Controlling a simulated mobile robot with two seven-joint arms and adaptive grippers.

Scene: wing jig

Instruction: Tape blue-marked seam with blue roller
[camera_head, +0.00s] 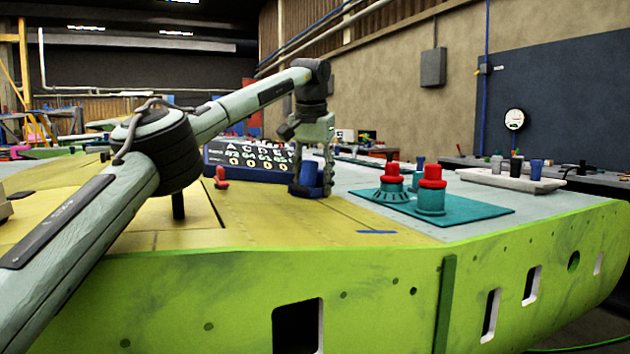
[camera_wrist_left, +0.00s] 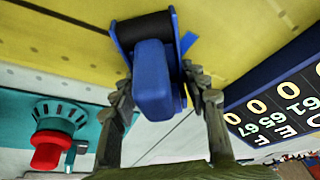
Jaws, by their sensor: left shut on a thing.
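My left gripper (camera_head: 314,188) is shut on the blue roller (camera_head: 306,176) over the yellow part of the wing. In the left wrist view, the fingers of my left gripper (camera_wrist_left: 160,88) close on both sides of the blue handle of the roller (camera_wrist_left: 152,72). A black drum sits at its far end, close to the yellow surface; I cannot tell whether it touches. A short blue mark (camera_head: 376,232) lies on the yellow skin near the front edge, apart from the roller. A blue strip shows beside the roller in the wrist view. My right gripper is not in view.
A teal mat (camera_head: 484,213) with red-topped teal fixtures (camera_head: 431,190) lies to the right. A dark blue lettered box (camera_head: 226,158) stands behind the roller. A small red object (camera_head: 221,176) stands left of it. The yellow skin around the blue mark is clear.

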